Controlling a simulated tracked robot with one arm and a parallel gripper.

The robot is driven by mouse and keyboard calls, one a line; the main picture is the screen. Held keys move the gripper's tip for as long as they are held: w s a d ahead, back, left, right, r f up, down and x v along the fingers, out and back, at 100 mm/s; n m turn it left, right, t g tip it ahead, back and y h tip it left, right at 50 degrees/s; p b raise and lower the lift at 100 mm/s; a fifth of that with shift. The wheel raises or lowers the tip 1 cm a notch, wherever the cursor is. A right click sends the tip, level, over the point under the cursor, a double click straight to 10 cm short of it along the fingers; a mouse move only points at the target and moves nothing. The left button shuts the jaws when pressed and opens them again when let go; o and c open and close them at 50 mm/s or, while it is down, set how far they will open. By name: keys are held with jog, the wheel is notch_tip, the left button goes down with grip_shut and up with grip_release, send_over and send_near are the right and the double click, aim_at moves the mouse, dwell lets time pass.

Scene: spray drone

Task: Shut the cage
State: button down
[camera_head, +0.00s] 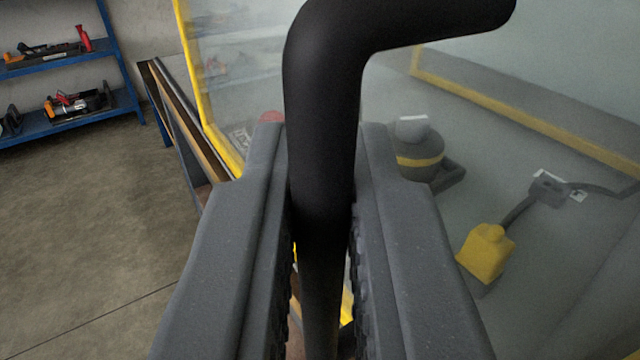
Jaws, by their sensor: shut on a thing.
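My gripper (322,200) fills the lower middle of the view, its two grey jaws shut on a black bent handle (325,100). The handle rises between the jaws and bends to the right at the top. Behind it is the cage, with clear panels and a yellow frame (205,100). Another yellow frame bar (540,122) runs across the right side. Where the handle joins the cage is hidden by the jaws or out of view, and I cannot tell how far the cage door stands open.
Behind the clear panel are a dark round device with a yellow band (420,158) and a yellow block (486,252) on a dark arm. A blue shelf (75,120) with tools stands at the far left. The concrete floor (80,230) at left is clear.

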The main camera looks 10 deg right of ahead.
jog(key=shift+s+d+f, duration=0.1)
jog(key=shift+d, duration=0.05)
jog(key=c, duration=1.6)
grip_release()
jog(key=shift+s, duration=0.15)
jog(key=b+v, duration=0.7)
jog(key=v, duration=0.6)
jog(key=shift+s, duration=0.3)
